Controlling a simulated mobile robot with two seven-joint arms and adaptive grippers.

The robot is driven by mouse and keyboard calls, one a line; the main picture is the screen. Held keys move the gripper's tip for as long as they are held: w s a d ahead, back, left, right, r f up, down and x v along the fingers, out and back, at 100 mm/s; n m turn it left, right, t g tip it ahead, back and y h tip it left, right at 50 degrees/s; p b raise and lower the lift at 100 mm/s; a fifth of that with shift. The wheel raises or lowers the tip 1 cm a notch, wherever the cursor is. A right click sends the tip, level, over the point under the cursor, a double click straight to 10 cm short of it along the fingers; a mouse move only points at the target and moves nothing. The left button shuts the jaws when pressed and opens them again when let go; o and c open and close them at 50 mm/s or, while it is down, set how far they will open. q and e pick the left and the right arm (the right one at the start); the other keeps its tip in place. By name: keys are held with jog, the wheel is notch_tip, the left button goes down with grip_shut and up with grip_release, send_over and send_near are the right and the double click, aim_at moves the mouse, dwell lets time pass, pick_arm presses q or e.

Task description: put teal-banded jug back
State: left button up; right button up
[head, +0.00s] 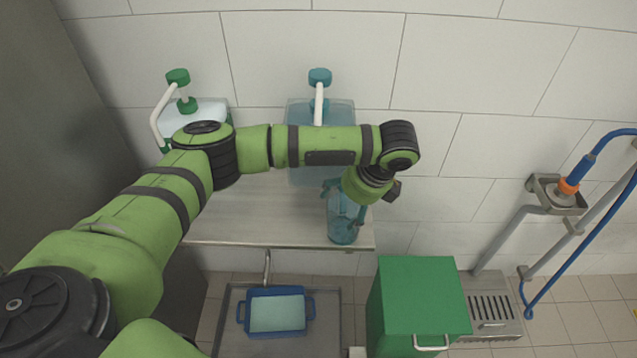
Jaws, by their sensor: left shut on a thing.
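A clear bluish jug (343,232) with teal parts stands upright at the right front of the metal shelf (235,215). My left arm reaches across from the left, and its gripper (357,208) is at the jug's upper part, shut on it. The wrist covers much of the jug's top, and I cannot tell whether its base touches the shelf. My right gripper is out of view.
Behind my arm stand a dispenser with a green cap (178,76) and one with a teal cap (320,76). Below are a blue tub (243,313) in a grey basin (331,340) and a green bin (420,295). Pipes and a blue hose (560,275) are at right.

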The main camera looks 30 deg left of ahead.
aim_at(331, 191)
pick_arm(q)
jog(key=a, duration=0.2)
jog(key=w+a, duration=0.1)
jog(key=a, duration=0.1)
jog(key=shift+r+p, duration=0.2)
jog(key=shift+p, duration=0.15)
jog(key=a, duration=0.1)
jog(key=a+f+p, duration=0.1)
jog(key=a, duration=0.1)
jog(key=shift+w+a+f, duration=0.3)
jog(key=shift+w+f, duration=0.05)
jog(key=shift+w, duration=0.05)
jog(key=o, duration=1.5)
jog(key=shift+a+f, duration=0.1)
jog(key=shift+f, duration=0.05)
jog(key=shift+c, duration=0.2)
